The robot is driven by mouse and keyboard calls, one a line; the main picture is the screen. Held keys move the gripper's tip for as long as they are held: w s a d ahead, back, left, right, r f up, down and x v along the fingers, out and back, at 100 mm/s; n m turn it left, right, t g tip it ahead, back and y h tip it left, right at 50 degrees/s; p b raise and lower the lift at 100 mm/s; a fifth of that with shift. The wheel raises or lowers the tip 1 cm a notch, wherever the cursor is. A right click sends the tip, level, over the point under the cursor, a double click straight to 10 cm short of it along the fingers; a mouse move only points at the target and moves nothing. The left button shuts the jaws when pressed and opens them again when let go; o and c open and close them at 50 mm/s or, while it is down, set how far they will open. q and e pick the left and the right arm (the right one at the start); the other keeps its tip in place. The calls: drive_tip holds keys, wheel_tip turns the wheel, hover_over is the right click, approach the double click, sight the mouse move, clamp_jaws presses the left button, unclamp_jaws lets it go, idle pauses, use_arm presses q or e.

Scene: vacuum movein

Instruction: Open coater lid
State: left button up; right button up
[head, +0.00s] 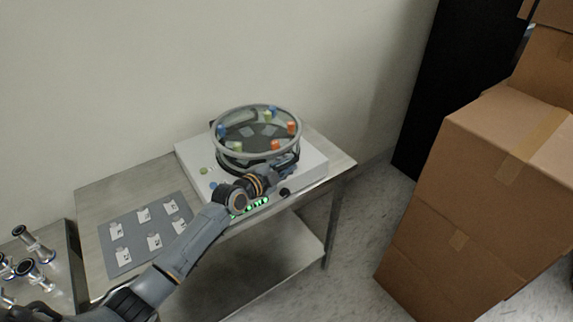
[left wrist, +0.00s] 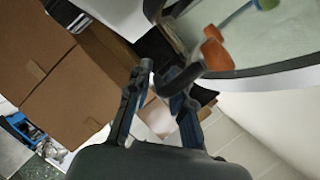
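The coater (head: 312,160) is a white box on a metal table. I cannot tell whether a gap lies under the rim. My left gripper (head: 288,165) is at the front right of the chamber, just below the rim. My right gripper is not in view.
Green-lit buttons (head: 250,206) and a black knob (head: 285,192) are on the coater's front. A grey mat (head: 135,227) with several small labelled pieces lies left on the table. Metal fittings (head: 35,245) stand at far left. Cardboard boxes (head: 470,190) are stacked at right, with floor between.

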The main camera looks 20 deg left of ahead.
use_arm(q)
clamp_jaws()
